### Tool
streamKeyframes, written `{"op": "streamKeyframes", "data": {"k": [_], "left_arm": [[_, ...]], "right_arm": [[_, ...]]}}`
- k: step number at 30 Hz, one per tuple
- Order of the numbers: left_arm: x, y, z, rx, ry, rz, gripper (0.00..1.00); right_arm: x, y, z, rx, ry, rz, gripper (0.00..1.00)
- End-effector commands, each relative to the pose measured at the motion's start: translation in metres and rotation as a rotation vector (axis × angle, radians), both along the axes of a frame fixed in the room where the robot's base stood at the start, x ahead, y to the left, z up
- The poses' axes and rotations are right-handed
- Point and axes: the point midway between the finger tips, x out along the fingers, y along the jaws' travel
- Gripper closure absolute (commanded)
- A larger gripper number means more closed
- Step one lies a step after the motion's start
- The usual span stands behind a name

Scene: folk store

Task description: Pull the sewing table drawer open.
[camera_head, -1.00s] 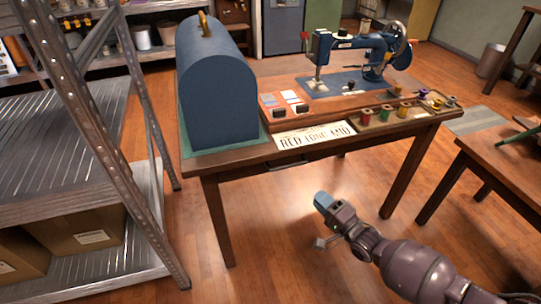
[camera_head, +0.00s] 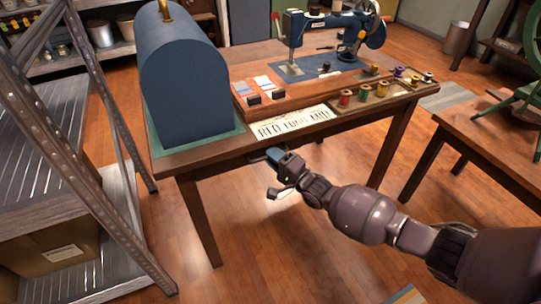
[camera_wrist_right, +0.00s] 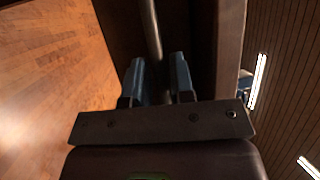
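The wooden sewing table (camera_head: 190,158) stands ahead, with a blue sewing machine (camera_head: 335,35) on it. Its drawer front sits under the near edge and is mostly hidden by the tabletop and my right gripper (camera_head: 268,158). The right gripper is just in front of that edge, below the name plate. In the right wrist view, its two blue fingers (camera_wrist_right: 158,78) are apart. A thin metal bar, the drawer handle (camera_wrist_right: 151,28), runs down between them, and I see no finger pressing on it. The drawer looks shut. My left gripper is out of view.
A blue domed case (camera_head: 185,85) stands on the table's left end. Spools (camera_head: 346,97) and a white name plate (camera_head: 292,123) lie near the front edge. A metal shelf (camera_head: 100,220) stands left, and another table (camera_head: 490,135) right.

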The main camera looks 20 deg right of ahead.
Motion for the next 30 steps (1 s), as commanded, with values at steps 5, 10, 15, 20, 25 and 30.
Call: {"op": "streamKeyframes", "data": {"k": [5, 10, 15, 20, 25, 30], "left_arm": [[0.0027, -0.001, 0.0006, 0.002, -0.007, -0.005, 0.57], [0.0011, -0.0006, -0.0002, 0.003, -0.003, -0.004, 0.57], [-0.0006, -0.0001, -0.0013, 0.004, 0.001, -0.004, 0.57], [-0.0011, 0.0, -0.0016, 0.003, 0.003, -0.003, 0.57], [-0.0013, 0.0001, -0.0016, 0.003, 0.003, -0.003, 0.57], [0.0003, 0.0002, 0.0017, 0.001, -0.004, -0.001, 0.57]], "right_arm": [[0.007, 0.0033, 0.0007, -0.001, 0.002, 0.0, 0.78], [0.0077, 0.0036, 0.0016, -0.001, 0.0, 0.0, 0.78], [0.0074, 0.0034, 0.0015, -0.001, 0.0, 0.0, 0.9], [0.0073, 0.0035, 0.0015, -0.001, 0.0, 0.0, 1.0], [0.007, 0.0034, 0.0014, -0.001, 0.0, 0.0, 1.0], [0.0004, 0.0032, 0.0029, -0.001, 0.0, 0.0, 1.0]]}}
